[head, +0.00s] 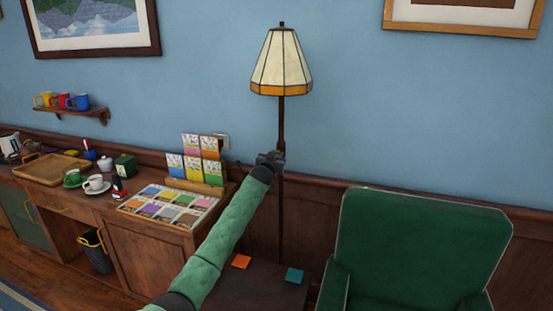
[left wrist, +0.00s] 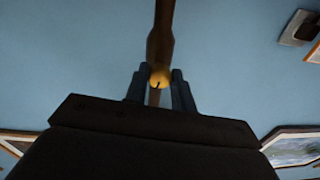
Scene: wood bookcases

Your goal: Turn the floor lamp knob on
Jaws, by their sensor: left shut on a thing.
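The floor lamp (head: 282,118) stands against the blue wall, with a dark pole and a cream panelled shade (head: 282,58) edged in amber. My left arm reaches up from the bottom of the head view, and my left gripper (head: 270,158) is at the pole, below the shade. In the left wrist view, a small round yellow knob (left wrist: 159,77) with a dark mark sits between the fingertips of my left gripper (left wrist: 160,86), in front of the brown pole (left wrist: 160,35). The gripper is shut on the knob. In the head view the gripper hides the knob. My right gripper is not in view.
A green armchair (head: 420,245) stands to the right of the lamp. A low dark table (head: 255,288) with orange and teal squares is below my arm. A wooden sideboard (head: 150,255) with cups, a tray and colourful packets is at left. Wall space around the shade is clear.

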